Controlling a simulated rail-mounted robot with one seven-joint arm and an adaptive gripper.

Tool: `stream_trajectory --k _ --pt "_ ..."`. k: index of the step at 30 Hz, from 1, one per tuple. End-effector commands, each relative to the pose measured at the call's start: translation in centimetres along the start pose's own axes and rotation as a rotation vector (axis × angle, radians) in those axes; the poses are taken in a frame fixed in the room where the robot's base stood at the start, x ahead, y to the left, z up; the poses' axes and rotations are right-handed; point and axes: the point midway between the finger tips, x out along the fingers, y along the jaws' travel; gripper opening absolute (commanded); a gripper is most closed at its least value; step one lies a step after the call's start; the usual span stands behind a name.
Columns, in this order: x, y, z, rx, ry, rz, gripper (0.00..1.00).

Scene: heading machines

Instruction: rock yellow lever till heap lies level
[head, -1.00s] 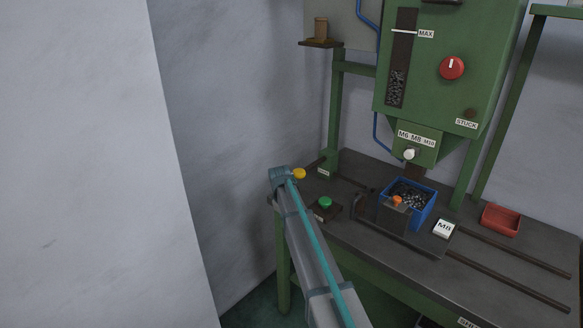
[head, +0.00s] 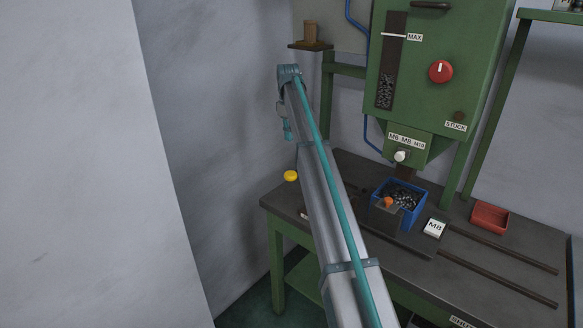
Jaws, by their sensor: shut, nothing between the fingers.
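The yellow lever knob (head: 290,176) stands at the table's left rear, just left of my arm; its rod is hidden behind the arm. My gripper (head: 287,131) appears as a small grey and teal part hanging below the raised arm end. It looks shut and empty, above the knob and apart from it; its fingers are too small to make out clearly. Dark small parts heap up in the blue bin (head: 419,208) under the green hopper (head: 418,110). The heap is partly hidden by a dark plate with an orange knob (head: 388,202). More parts show in the hopper's window (head: 384,92).
A red tray (head: 489,217) and an M8 sign (head: 434,228) stand on the dark table (head: 480,262), right of the bin. Long dark rails run along the tabletop. A small shelf (head: 310,45) holds a brown block near the arm end. A pale wall is at left.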

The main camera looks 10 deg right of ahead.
Motion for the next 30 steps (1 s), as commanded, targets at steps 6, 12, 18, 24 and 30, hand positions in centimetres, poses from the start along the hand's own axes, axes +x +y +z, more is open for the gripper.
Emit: stream_trajectory --k 6,12,18,24,30 --pt "0.1 0.0 0.0 0.0 0.0 0.001 0.0" --pt "1.2 -0.1 0.1 0.0 -0.001 0.0 0.0" --pt "4.3 -0.1 0.2 0.001 -0.002 -0.001 0.0" --pt "8.2 -0.1 0.1 0.001 -0.001 0.0 0.0" --pt "11.5 -0.1 0.1 0.001 -0.002 -0.001 0.0"
